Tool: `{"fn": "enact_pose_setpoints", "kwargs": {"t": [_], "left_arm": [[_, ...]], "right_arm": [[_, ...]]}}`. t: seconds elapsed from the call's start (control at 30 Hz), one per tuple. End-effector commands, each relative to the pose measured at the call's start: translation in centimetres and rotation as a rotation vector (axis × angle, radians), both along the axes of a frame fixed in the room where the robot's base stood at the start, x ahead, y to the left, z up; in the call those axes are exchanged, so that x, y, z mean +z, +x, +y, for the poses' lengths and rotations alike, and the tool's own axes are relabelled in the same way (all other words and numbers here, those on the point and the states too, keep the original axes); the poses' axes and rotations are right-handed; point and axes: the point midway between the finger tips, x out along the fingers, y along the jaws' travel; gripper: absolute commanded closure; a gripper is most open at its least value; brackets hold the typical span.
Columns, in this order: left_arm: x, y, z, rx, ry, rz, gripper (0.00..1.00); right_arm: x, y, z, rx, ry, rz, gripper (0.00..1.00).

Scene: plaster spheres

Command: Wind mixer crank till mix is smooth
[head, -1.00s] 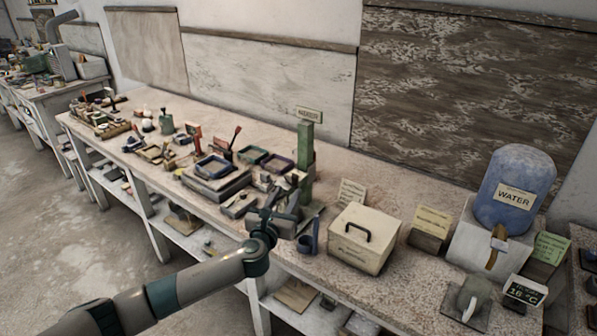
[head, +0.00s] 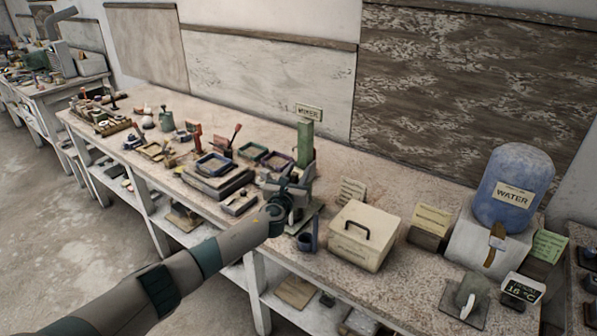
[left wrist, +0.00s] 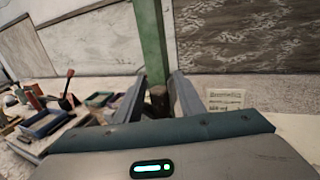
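The mixer is a green upright post (head: 304,144) with a small sign (head: 308,111) at its top, on the long workbench. It also fills the top middle of the left wrist view (left wrist: 151,40). My left gripper (head: 291,185) is at the lower part of the post and hides much of it. In the left wrist view its two fingers (left wrist: 158,95) stand apart, with a dark brown, knob-like piece (left wrist: 158,101) showing between them, apparently with gaps at its sides. The mix and the rest of the crank are hidden or too small to tell. My right gripper is out of view.
A cream box with a black handle (head: 352,236) and a small dark blue cup (head: 306,242) stand right of and below my gripper. Trays (head: 214,165) and red-handled tools crowd the bench to the left. A blue water jug (head: 513,187) is at right.

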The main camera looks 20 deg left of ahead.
Motion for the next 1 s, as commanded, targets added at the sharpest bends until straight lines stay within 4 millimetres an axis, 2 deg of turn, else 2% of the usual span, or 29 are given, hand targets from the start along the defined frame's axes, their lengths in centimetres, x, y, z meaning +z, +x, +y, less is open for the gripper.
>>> {"fn": "enact_pose_setpoints", "kwargs": {"t": [0.37, 0.4, 0.53, 1.0], "left_arm": [[0.03, 0.33, -0.02, 0.0, -0.001, 0.0, 0.64], [0.03, 0.33, -0.02, 0.0, -0.001, 0.0, 0.69], [0.03, 0.32, -0.02, 0.0, -0.001, 0.0, 1.0], [0.06, 0.54, -0.17, 0.056, -0.003, 0.001, 1.0]], "right_arm": [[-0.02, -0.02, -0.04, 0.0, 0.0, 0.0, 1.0], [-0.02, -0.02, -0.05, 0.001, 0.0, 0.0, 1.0], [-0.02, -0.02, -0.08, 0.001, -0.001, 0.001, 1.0], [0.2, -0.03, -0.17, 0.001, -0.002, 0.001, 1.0]]}}
